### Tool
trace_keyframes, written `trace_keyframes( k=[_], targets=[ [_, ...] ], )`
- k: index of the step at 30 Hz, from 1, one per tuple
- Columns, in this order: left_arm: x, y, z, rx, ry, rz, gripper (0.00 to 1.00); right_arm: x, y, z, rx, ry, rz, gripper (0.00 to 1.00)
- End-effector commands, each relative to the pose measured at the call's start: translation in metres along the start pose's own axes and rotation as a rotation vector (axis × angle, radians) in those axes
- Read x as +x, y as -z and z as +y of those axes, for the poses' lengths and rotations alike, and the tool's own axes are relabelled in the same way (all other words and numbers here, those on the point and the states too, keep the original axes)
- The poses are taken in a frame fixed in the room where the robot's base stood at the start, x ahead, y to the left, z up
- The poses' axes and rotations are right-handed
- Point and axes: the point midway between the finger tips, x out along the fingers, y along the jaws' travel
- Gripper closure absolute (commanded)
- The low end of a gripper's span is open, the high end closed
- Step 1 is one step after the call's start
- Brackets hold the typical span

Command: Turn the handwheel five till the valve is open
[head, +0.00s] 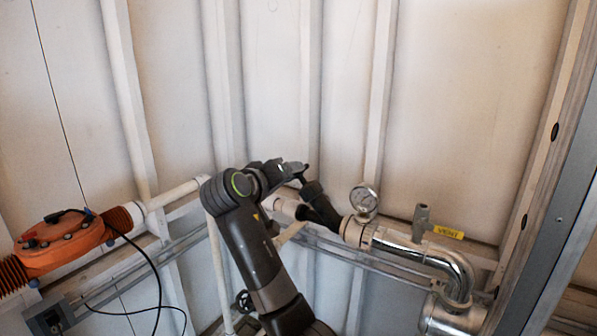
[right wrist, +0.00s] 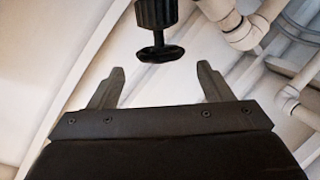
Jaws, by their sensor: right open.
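A black valve (head: 318,203) with a dark stem sits on the pipe in the middle of the head view. In the right wrist view, a black handwheel (right wrist: 161,53) hangs on a ribbed black stem. My right gripper (right wrist: 160,72) is open and empty, its two fingers spread either side of the handwheel's line. The wheel appears centred just beyond the fingertips, with no visible contact. In the head view, my right gripper (head: 290,170) is at the valve's upper end and hides most of the wheel there. No number is readable on the wheel. My left gripper is not in view.
A pressure gauge (head: 364,199) stands right of the valve. A grey vent valve with a yellow tag (head: 448,233) is further right above a shiny bent pipe (head: 461,270). An orange unit (head: 62,245) with cables is at left. Another dark handwheel (head: 243,301) is low behind my arm.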

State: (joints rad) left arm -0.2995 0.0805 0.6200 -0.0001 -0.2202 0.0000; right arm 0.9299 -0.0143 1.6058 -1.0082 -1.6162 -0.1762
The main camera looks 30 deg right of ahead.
Motion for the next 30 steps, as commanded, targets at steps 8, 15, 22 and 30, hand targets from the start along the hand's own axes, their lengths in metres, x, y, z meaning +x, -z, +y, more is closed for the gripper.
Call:
trace_keyframes(
  k=[8,15,22,30],
  targets=[
    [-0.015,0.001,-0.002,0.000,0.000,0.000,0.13,0.058,0.001,0.002,-0.003,-0.003,-0.003,0.27],
    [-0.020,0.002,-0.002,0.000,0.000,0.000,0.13,0.084,0.000,0.000,-0.001,0.000,-0.002,0.27],
    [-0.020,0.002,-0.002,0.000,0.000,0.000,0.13,0.089,0.000,0.000,0.001,0.001,0.000,0.27],
    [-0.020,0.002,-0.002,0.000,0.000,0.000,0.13,0.088,0.000,0.000,0.001,0.001,0.000,0.45]
  ],
)
